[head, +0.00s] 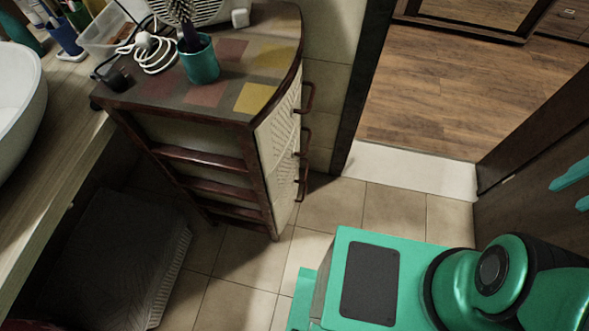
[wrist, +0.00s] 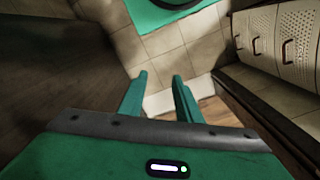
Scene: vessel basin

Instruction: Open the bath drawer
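The drawer cabinet (head: 190,187) stands left of centre in the head view, with dark wood edges and a patterned top. Its pale woven drawer fronts (head: 283,135) face right, with several dark bar handles, including the top handle (head: 308,97). The drawers look shut. In the wrist view the drawer fronts (wrist: 271,28) show at the upper right, with handles such as the middle one (wrist: 257,45). My gripper (wrist: 159,80) is open and empty, well away from the handles. In the head view only its teal fingers (head: 572,187) show at the right edge.
A dark door panel (head: 535,145) stands at the right beside my gripper. A white threshold (head: 410,170) leads to a wooden floor (head: 465,90). Tiled floor (head: 395,212) is clear before the drawers. A teal cup with a brush (head: 200,62) stands on the cabinet. A dark basket (head: 125,255) is lower left.

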